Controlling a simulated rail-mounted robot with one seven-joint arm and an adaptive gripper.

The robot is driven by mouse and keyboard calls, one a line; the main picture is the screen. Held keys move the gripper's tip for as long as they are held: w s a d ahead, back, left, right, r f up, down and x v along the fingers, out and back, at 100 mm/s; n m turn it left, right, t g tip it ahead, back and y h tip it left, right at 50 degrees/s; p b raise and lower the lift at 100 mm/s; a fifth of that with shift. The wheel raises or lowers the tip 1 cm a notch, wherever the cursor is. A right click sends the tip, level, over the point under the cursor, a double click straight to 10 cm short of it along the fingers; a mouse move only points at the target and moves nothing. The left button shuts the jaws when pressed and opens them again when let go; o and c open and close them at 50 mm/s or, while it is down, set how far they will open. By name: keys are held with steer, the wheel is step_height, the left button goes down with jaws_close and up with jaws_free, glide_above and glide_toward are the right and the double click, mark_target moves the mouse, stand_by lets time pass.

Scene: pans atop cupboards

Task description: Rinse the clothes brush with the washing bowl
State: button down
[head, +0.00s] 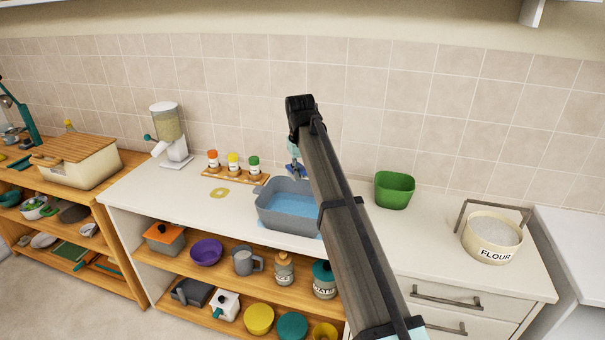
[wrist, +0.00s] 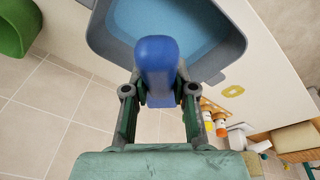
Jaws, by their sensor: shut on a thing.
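The blue clothes brush (wrist: 157,62) is held between the fingers of my gripper (wrist: 160,94), which is shut on it. In the head view the brush (head: 297,171) shows small at the back edge of the washing bowl, below my gripper (head: 294,158). The washing bowl (head: 266,212) is a grey basin with blue water in it, standing on the white counter. In the wrist view the brush overlaps the near rim of the bowl (wrist: 100,40) and part of the water. My arm hides the bowl's right side in the head view. I cannot tell whether the brush touches the bowl.
A green container (head: 394,190) stands right of the bowl, and a flour tub (head: 491,240) farther right. Spice jars (head: 233,163) stand on a wooden rack to the left, near a dispenser (head: 168,135). The tiled wall (head: 400,110) is close behind. Shelves below hold pots and jars.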

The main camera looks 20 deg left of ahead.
steer(key=shift+s+f, duration=0.1)
steer(key=shift+s+d+f, duration=0.1)
steer(key=shift+d+f, duration=0.15)
steer(key=shift+a+f+b, duration=0.1)
steer(key=shift+f+b, duration=2.3)
steer(key=shift+f, duration=4.1)
steer(key=shift+a, duration=0.6)
steer(key=shift+d+p, duration=0.5)
steer(key=shift+d, duration=0.7)
